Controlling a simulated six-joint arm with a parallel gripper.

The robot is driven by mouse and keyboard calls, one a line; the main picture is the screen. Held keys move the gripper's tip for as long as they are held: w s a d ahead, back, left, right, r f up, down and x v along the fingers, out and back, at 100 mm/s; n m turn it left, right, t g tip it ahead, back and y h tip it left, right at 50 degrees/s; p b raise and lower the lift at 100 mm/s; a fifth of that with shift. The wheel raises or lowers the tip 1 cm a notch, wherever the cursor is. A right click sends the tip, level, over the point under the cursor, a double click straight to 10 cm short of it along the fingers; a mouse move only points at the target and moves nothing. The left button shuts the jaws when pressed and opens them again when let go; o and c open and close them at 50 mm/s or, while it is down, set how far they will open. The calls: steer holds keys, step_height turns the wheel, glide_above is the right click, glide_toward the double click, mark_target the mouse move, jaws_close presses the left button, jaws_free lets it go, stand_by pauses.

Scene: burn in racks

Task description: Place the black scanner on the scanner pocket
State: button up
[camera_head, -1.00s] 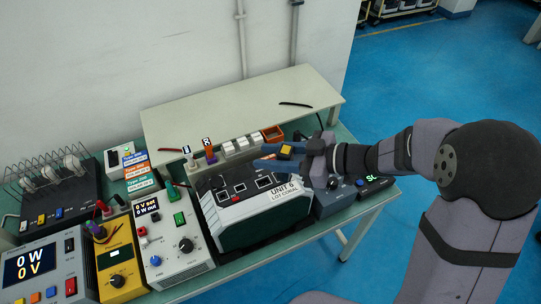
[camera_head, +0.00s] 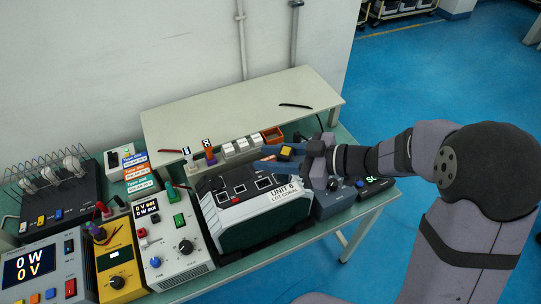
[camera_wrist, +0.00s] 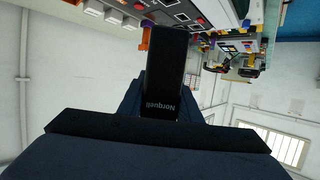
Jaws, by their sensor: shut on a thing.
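The black scanner (camera_wrist: 168,75), marked "Norquell", fills the space between my gripper's fingers in the wrist view. In the head view it appears as a small dark body with a yellow patch (camera_head: 286,153). My gripper (camera_head: 278,156) has blue fingers and is shut on the scanner. It holds the scanner over the right part of the bench, near the back edge of the box labelled "UNIT 6" (camera_head: 240,215). I cannot tell which spot is the scanner pocket. A small orange-brown open box (camera_head: 272,135) lies just behind the gripper, by the raised shelf.
A raised shelf (camera_head: 240,108) runs along the back. White blocks (camera_head: 228,149) stand in front of it. A dark device with a green display (camera_head: 371,181) sits at the right edge. Yellow (camera_head: 120,270) and white (camera_head: 165,235) instruments crowd the left. Blue floor is open at right.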

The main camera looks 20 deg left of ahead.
steer(key=s+a+f+g+b, duration=0.1)
steer(key=s+a+f, duration=0.1)
steer(key=s+a+f+n+g+b, duration=0.1)
steer(key=s+a+f+b, duration=0.1)
steer(key=a, duration=0.1)
steer(key=shift+s+f+n, duration=0.3)
steer(key=shift+s+f, duration=0.05)
steer(key=shift+b+x, duration=0.65)
steer(key=shift+x, duration=0.25)
steer(key=shift+m+t, duration=0.4)
steer(key=shift+t, duration=0.1)
steer(key=w+a, duration=0.1)
steer(key=a, duration=0.1)
steer(key=w+a+r+b, duration=0.1)
steer(key=w, duration=0.1)
steer(key=w+a, duration=0.1)
steer(key=a, duration=0.1)
steer(key=shift+w+a+r, duration=0.3)
steer(key=shift+w, duration=0.1)
steer(key=w+r+m+t+h, duration=0.1)
steer(key=w+r+m+t, duration=0.25)
steer(key=w, duration=0.55)
steer(key=w+r+m+t+h, duration=0.1)
steer(key=w+r+m+t, duration=0.3)
steer(key=w, duration=0.6)
steer(key=w+d+f+m+t+h, duration=0.2)
steer(key=w+d+f+t, duration=0.1)
steer(key=shift+w+f+b, duration=0.2)
steer(key=shift+f+b, duration=0.15)
steer(key=shift+b, duration=0.05)
